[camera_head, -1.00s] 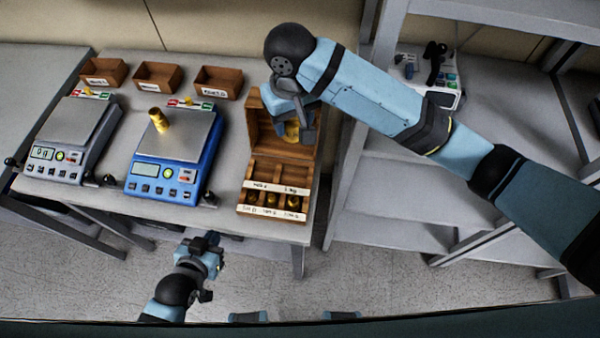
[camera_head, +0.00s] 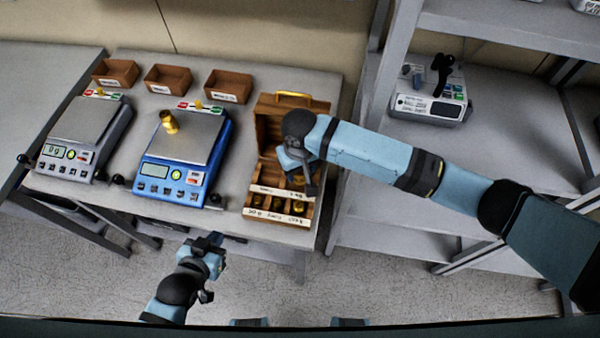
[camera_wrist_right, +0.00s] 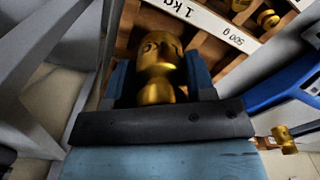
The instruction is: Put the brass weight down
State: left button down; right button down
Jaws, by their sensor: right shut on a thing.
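My right gripper (camera_head: 300,182) is over the rear compartments of the open wooden weight box (camera_head: 270,133). In the right wrist view it is shut on a large brass weight (camera_wrist_right: 159,60), between the two fingers. The weight is close to the compartment labelled 1 kg (camera_wrist_right: 176,7); I cannot tell if it touches the box floor. In the head view the arm and gripper hide most of this weight. My left gripper (camera_head: 212,243) hangs empty in front of the table, its opening unclear.
Another brass weight (camera_head: 168,122) stands on the blue scale (camera_head: 195,140). A grey scale (camera_head: 90,122) is further left. Small brass weights (camera_head: 277,204) fill the box's front compartments. Three wooden trays (camera_head: 168,78) line the back. Shelving (camera_head: 400,180) stands right of the table.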

aim_at(300, 175)
jog(key=shift+f, duration=1.55)
jog(key=shift+f, duration=0.1)
jog(key=shift+c, duration=2.4)
grip_release()
jog(key=shift+f, duration=0.1)
jog(key=shift+s, duration=0.1)
notch_tip(300, 175, up, 12)
jog(key=shift+r+b, duration=0.15)
jog(key=shift+b, duration=0.45)
